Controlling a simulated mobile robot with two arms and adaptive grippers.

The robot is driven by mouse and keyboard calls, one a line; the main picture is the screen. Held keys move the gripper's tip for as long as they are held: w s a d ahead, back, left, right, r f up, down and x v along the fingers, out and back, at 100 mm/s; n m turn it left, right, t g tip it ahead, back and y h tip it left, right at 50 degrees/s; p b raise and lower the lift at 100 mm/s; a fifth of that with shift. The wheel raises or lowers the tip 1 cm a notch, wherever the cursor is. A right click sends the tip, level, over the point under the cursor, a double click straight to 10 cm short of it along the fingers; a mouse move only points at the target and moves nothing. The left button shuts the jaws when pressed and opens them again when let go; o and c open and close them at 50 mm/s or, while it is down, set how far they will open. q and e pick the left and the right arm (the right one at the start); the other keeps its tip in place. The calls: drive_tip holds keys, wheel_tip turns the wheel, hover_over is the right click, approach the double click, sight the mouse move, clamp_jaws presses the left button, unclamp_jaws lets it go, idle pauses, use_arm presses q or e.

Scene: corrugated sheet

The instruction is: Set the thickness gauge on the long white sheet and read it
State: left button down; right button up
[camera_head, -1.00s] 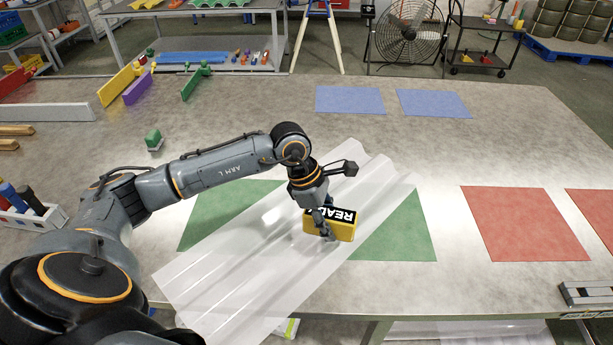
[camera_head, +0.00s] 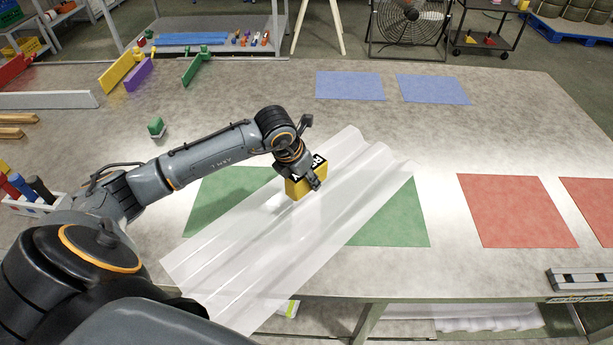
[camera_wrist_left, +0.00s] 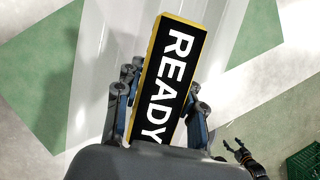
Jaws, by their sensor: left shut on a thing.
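The long white sheet (camera_head: 240,255) is corrugated and translucent. It lies diagonally on the table, across a green mat (camera_head: 400,220). My left gripper (camera_head: 315,183) is shut on the yellow thickness gauge (camera_head: 295,190), over the far part of the sheet. The gauge is tilted in the head view; I cannot tell whether it touches the sheet. In the left wrist view its black display (camera_wrist_left: 175,80) reads READY, with gripper fingers on both sides. My right gripper (camera_wrist_left: 236,147) shows small at the lower right of the left wrist view, fingers apart and empty.
Two blue mats (camera_head: 350,86) lie at the back and red mats (camera_head: 515,210) at the right. A grey slotted fixture (camera_head: 580,281) is at the front right edge. The table's middle right is clear.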

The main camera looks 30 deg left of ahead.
sight(291, 179)
use_arm(q)
drive_tip(key=shift+b, duration=0.35)
drive_tip(key=shift+f+b, duration=0.3)
drive_tip(key=shift+f, duration=0.05)
wheel_tip(291, 179, down, 7)
drive_tip(key=b, duration=0.6)
drive_tip(key=shift+r, duration=0.2)
drive_tip(key=shift+f+b, duration=0.5)
drive_tip(key=shift+f, duration=0.1)
drive_tip(key=shift+f, duration=0.2)
drive_tip(key=c, duration=0.7)
unclamp_jaws()
drive_tip(key=shift+c, duration=0.2)
drive_tip(key=shift+r, duration=0.1)
drive_tip(key=v, duration=1.2)
